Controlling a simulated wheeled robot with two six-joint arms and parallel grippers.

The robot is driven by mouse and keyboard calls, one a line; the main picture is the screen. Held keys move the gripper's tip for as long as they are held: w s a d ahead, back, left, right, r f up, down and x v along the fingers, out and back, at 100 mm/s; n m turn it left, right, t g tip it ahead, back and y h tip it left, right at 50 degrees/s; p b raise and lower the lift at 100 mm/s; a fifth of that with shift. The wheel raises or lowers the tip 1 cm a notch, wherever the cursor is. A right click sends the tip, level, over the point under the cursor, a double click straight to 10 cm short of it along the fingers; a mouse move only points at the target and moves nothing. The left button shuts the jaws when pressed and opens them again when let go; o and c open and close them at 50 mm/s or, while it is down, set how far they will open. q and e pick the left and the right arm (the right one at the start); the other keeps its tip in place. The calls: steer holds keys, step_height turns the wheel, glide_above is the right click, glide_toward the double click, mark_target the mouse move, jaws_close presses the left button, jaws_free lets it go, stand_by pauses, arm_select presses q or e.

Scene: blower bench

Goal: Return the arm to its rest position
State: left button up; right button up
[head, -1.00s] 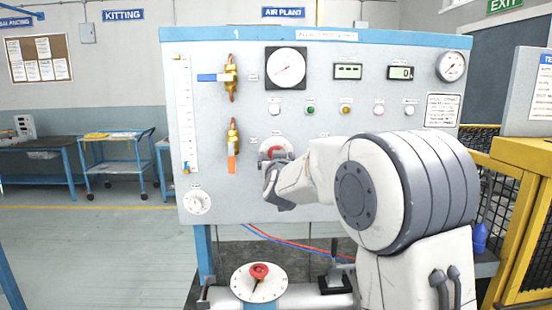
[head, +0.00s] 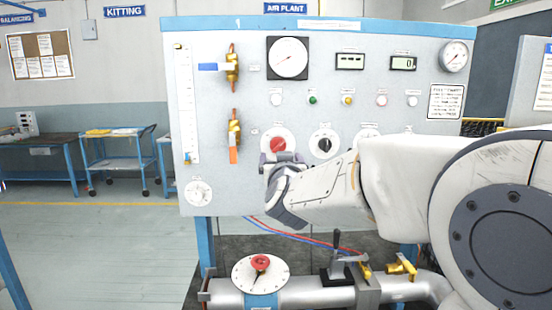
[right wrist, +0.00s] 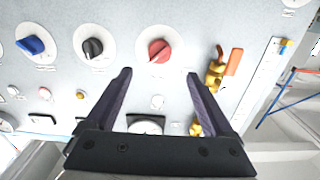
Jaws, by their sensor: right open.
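My right arm reaches in from the right of the head view. Its gripper (head: 280,163) is open in front of the panel, just below the red knob (head: 278,145). In the right wrist view, where the panel appears upside down, the open fingers (right wrist: 160,76) frame the space before the red knob (right wrist: 158,51). The knob lies beyond the fingertips and nothing is held. The grey panel (head: 230,190) stands upright ahead. My left gripper is not in view.
A black knob (head: 324,144) sits right of the red one; a blue knob (right wrist: 32,45) shows in the wrist view. Brass valves (head: 233,130) stick out on the panel's left. Below are a red-knobbed dial (head: 260,264), a pipe (head: 312,298) and yellow-handled fittings (head: 402,267). The left floor is open.

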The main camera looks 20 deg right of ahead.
stand_by(0.3)
steer(key=s+a+f+n+g+y, duration=0.35)
steer(key=s+a+f+y, duration=0.2)
steer(key=a+f, duration=0.35)
steer(key=s+a+f+n+g+y, duration=0.35)
steer(key=s+a+f, duration=0.25)
steer(key=a, duration=0.5)
steer(key=s+f+n+g+h, duration=0.1)
steer(key=s+f+g, duration=0.2)
steer(key=s, duration=0.5)
steer(key=s+d+f+n+g+h, duration=0.1)
steer(key=s+f+g, duration=0.3)
steer(key=s, duration=0.4)
steer(key=s+d+f+n+g+h+p, duration=0.1)
steer(key=s+f+g, duration=0.2)
steer(key=s, duration=0.5)
steer(key=shift+s+d+f+n, duration=0.25)
steer(key=shift+f+n, duration=0.15)
steer(key=shift+f, duration=0.35)
